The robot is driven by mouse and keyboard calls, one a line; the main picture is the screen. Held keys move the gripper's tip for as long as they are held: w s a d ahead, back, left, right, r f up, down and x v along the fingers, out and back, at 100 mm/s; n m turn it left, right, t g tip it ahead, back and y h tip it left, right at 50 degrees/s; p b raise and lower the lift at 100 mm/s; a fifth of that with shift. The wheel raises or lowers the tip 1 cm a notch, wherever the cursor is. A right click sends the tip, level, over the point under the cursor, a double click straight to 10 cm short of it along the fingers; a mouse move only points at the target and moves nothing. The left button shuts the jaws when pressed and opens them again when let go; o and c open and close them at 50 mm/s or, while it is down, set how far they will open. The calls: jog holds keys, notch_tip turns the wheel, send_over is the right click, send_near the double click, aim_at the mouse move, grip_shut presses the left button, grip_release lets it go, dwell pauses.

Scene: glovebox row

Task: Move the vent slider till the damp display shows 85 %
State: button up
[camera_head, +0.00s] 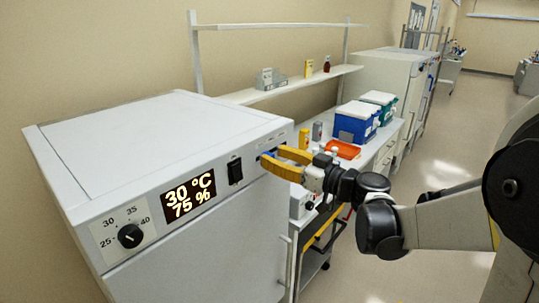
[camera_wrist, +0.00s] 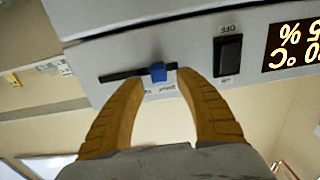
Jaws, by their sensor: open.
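The white cabinet (camera_head: 170,130) has a display (camera_head: 189,197) on its front that reads 30 °C and 75 %. The vent slider is a blue knob (camera_wrist: 158,72) on a dark horizontal slot (camera_wrist: 120,75) in the wrist view, which is turned upside down. My gripper (camera_wrist: 160,90) has its two yellow fingers apart, one on each side of the blue knob, with gaps showing. In the head view my gripper (camera_head: 275,163) is at the right end of the cabinet front and mostly covers the slider.
A black rocker switch (camera_head: 235,171) sits between the display and the slider; it also shows in the wrist view (camera_wrist: 228,56). A temperature dial (camera_head: 130,236) is at the left. Behind my gripper, a bench holds an orange tray (camera_head: 342,149) and a blue box (camera_head: 354,122).

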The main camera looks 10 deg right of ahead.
jog(key=v, duration=1)
jog(key=s+a+f+m+g+h+b, duration=0.2)
jog(key=s+a+f+g, duration=0.15)
jog(key=a+f, duration=0.2)
jog(key=s+a+f+m+g+h+b, duration=0.1)
jog(key=s+a+f+g+h+b, duration=0.15)
jog(key=s+a+f, duration=0.35)
jog(key=s+d+f+m+g+h+b, duration=0.1)
jog(key=s+d+f+m+h+b, duration=0.1)
jog(key=s+d+f+m+h, duration=0.2)
jog(key=s+d+f+h, duration=0.2)
jog(key=s+d+f, duration=0.1)
jog(key=s+f, duration=0.1)
jog(key=shift+s, duration=0.35)
dwell(4.7)
